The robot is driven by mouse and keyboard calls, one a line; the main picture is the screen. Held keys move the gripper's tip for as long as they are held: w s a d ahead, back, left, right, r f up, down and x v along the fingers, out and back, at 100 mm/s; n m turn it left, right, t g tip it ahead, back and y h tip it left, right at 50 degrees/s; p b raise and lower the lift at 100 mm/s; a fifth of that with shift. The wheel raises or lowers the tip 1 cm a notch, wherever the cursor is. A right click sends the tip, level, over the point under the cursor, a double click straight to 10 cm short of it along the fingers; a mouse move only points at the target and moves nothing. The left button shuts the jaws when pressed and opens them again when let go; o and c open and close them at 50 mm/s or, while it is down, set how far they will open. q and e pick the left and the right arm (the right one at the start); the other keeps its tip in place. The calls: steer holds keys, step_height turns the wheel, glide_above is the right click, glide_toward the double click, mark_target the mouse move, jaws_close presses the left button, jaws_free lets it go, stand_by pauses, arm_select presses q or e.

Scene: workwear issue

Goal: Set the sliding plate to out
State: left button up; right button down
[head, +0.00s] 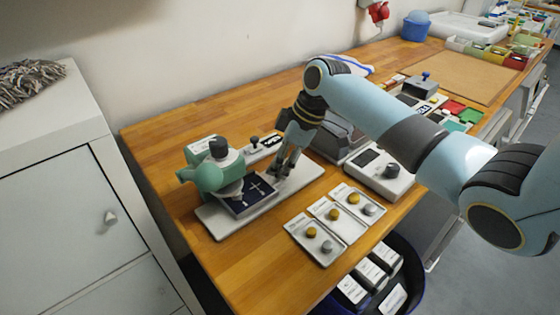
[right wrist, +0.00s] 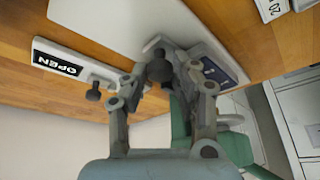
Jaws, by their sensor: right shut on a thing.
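The sliding plate, a dark blue plate with a pale cross (head: 250,196), lies on the white base (head: 218,222) of a green press (head: 207,172). Its edge also shows in the right wrist view (right wrist: 222,75). My right gripper (head: 278,172) is at the right end of the plate, pointing down. In the right wrist view its fingers are shut on a dark round knob (right wrist: 159,68) beside the plate. My left gripper is not in view.
Three white trays with yellow and grey round pieces (head: 330,215) lie in front of the press. A dark blue bin (head: 412,262) sits below the table edge. The wood left of the press is clear.

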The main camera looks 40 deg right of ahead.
steer(key=d, duration=0.2)
steer(key=d+b, duration=0.1)
steer(key=d, duration=0.5)
steer(key=shift+w+f, duration=0.1)
steer(key=shift+w, duration=0.2)
steer(key=shift+d, duration=0.5)
